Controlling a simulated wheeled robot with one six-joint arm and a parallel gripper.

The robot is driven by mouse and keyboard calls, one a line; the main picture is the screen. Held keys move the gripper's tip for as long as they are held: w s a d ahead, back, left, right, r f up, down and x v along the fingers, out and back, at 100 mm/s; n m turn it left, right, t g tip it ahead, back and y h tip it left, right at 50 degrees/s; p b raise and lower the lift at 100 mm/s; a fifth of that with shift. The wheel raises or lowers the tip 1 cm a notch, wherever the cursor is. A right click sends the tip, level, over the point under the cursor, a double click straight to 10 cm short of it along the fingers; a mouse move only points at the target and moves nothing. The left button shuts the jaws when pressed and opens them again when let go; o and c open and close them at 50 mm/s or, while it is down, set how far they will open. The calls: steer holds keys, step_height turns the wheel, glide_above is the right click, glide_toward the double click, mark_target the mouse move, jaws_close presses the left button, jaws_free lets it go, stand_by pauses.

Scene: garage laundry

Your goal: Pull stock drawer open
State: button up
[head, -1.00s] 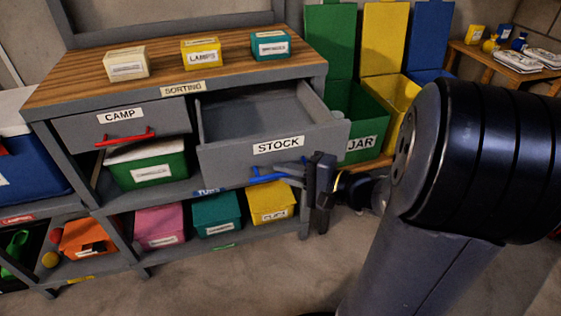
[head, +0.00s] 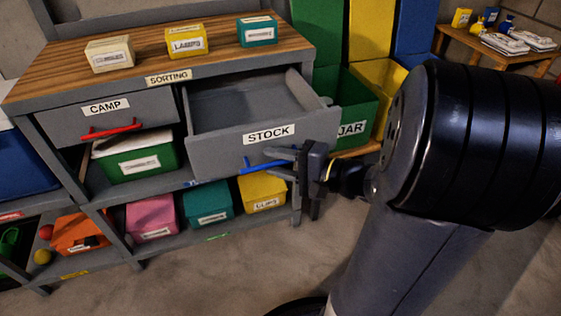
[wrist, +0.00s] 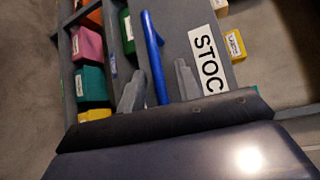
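The grey stock drawer (head: 225,150), labelled STOCK, stands pulled well out of the sorting bench, and its inside looks empty. Its blue bar handle (head: 262,166) is on the front, below the label. My gripper (head: 279,163) is at the right end of this handle. In the wrist view, the blue handle (wrist: 155,60) lies between my two grey fingers (wrist: 160,90). The fingers are apart, with a gap on the right finger's side. The left finger is close to the handle; I cannot tell whether it touches.
The closed camp drawer (head: 70,122) with a red handle is at left. Lidded bins, such as the yellow one (head: 262,188), sit on shelves below. Tall coloured bins (head: 357,105) stand right of the bench. The floor (head: 220,275) in front is clear.

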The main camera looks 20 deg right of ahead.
steer(key=shift+d, duration=0.1)
steer(key=p+v, duration=0.1)
steer(key=v, duration=0.9)
steer(key=shift+s+p, duration=0.3)
steer(key=shift+p, duration=0.05)
steer(key=shift+w+d, duration=0.1)
steer(key=shift+b+x, duration=0.9)
steer(key=shift+x, duration=4.4)
